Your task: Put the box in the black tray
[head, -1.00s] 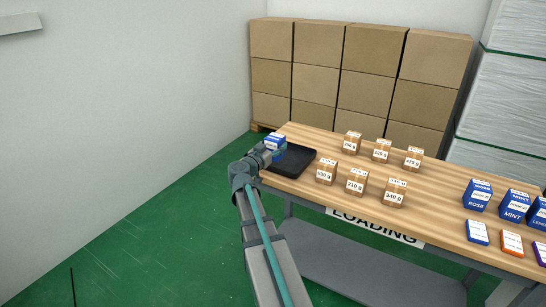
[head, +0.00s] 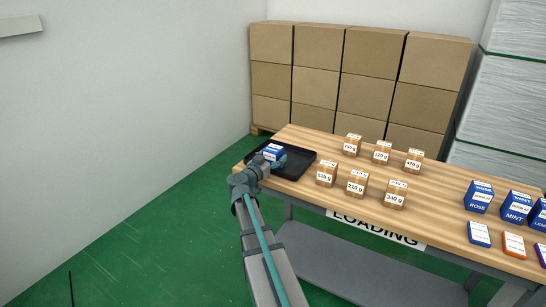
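A blue and white box (head: 273,152) is at the end of my gripper (head: 274,160), over the left part of the black tray (head: 301,172). The gripper appears shut on the box; the fingers are small and partly hidden by the wrist and the box. The tray lies on the far left end of the wooden table. I cannot tell whether the box touches the tray floor.
Several small brown weight-labelled boxes (head: 357,183) stand in two rows right of the tray on the table (head: 435,186). Blue boxes (head: 478,197) and flat coloured packs (head: 513,244) are further right. Large cartons (head: 366,105) are stacked behind.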

